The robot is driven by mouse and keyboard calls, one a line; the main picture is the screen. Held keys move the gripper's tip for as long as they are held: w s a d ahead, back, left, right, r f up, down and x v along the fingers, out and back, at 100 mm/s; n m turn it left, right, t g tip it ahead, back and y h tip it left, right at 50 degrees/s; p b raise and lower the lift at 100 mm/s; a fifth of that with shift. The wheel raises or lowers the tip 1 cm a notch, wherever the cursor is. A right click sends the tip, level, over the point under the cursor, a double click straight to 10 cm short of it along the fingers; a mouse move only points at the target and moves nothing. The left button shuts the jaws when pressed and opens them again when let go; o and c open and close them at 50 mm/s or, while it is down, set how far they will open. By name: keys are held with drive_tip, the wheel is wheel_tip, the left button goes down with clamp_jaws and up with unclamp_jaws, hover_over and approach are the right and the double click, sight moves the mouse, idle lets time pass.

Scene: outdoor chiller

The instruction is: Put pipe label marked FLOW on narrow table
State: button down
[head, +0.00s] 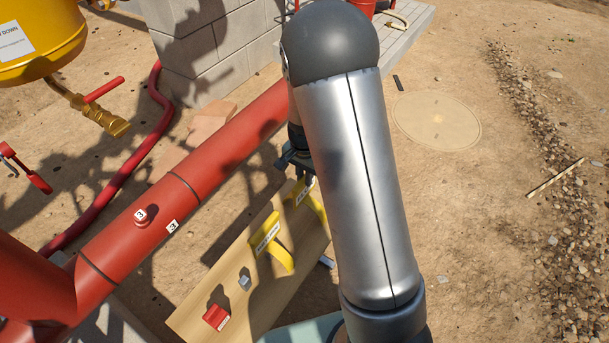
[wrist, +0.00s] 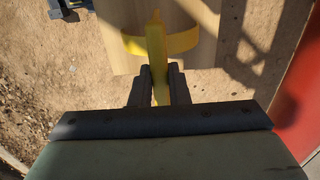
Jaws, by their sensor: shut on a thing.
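The narrow table (head: 265,297) is a light wooden board beside the red pipe in the head view. A yellow pipe label (head: 302,194) with dark lettering, too small to read surely, is at the table's far end. My gripper (head: 300,174) is right above it, partly hidden by my arm. In the wrist view my gripper (wrist: 158,88) is shut on an upright yellow strip of this label (wrist: 156,55); its curved band spreads across the board (wrist: 207,45). I cannot tell whether the label touches the board. A second yellow label (head: 266,236) lies nearer on the table, its wording unclear.
A red block (head: 216,316) and a small grey block (head: 244,282) lie on the table's near part. The large red pipe (head: 150,205) runs along the table's left. A block wall (head: 215,50) stands behind. Open dirt lies to the right, with a round cover (head: 436,120).

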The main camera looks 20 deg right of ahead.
drive_tip(key=c, duration=1.4)
unclamp_jaws()
drive_tip(key=shift+f, duration=0.1)
wheel_tip(320, 180, up, 12)
drive_tip(key=p, duration=0.3)
drive_tip(key=s+r+n, duration=0.2)
drive_tip(key=s+n, duration=0.1)
drive_tip(key=s, duration=0.5)
drive_tip(key=s+r+n, duration=0.2)
drive_tip(key=s+n, duration=0.1)
drive_tip(key=s, duration=0.5)
drive_tip(key=s+r+n, duration=0.2)
drive_tip(key=s+n, duration=0.2)
drive_tip(key=s, duration=0.4)
drive_tip(key=shift+a+r, duration=0.15)
drive_tip(key=shift+a, duration=0.2)
